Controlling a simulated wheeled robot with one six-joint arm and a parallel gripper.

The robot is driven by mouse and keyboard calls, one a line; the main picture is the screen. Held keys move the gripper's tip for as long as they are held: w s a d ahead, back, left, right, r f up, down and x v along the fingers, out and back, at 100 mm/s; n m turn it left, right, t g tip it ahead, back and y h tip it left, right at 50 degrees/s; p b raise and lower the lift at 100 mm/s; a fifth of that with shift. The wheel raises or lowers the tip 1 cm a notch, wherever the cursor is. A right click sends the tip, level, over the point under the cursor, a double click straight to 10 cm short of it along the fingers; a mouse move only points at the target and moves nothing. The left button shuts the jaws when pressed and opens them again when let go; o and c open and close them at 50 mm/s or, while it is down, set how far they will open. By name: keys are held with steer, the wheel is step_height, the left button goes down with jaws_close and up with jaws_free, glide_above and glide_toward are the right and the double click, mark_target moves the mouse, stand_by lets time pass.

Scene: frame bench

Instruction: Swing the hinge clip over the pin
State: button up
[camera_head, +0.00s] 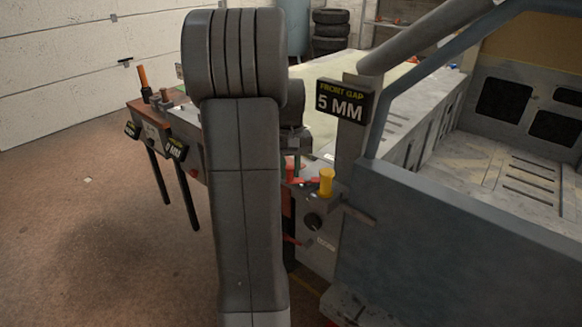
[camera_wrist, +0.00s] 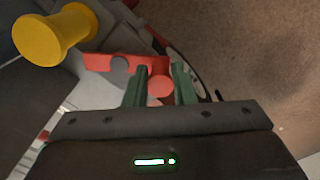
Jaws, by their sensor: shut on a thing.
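The red hinge clip (camera_wrist: 100,62) lies across the upper middle of the wrist view, with a grey round part (camera_wrist: 120,65) on it. My gripper (camera_wrist: 160,77) has its green fingers shut on the clip's right end, where a rounded red part shows between them. A yellow flanged post (camera_wrist: 52,40), perhaps the pin, stands to the left of the clip, apart from my fingers. I cannot tell whether the clip touches it. In the head view the yellow post (camera_head: 326,181) stands just right of the red clip (camera_head: 303,181); my arm hides much of my gripper.
A post with a "FRONT GAP 5 MM" sign (camera_head: 341,103) rises behind the yellow post. The blue-grey frame wall (camera_head: 450,245) fills the right. The floor at left (camera_head: 80,220) is mostly clear.

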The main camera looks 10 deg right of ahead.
steer(key=m, duration=0.1)
steer(key=w+m+p, duration=0.1)
steer(key=m, duration=0.1)
steer(key=shift+w+d+r+m, duration=0.2)
steer(key=shift+w+m, duration=0.1)
steer(key=shift+m, duration=0.1)
steer(key=shift+w+d+f+m+p, duration=0.1)
steer(key=shift+w+d+m+p, duration=0.15)
steer(key=shift+m, duration=0.45)
steer(key=shift+w+d+m+p, duration=0.1)
steer(key=shift+w+m+p, duration=0.15)
steer(key=shift+m, duration=0.45)
steer(key=shift+w+d+f+m+p, duration=0.15)
steer(key=shift+d+m+p, duration=0.1)
steer(key=shift+m, duration=0.45)
steer(key=shift+r, duration=0.1)
steer(key=o, duration=1)
step_height(320, 180, up, 14)
steer(key=shift+f+b, duration=0.1)
steer(key=shift+b, duration=0.35)
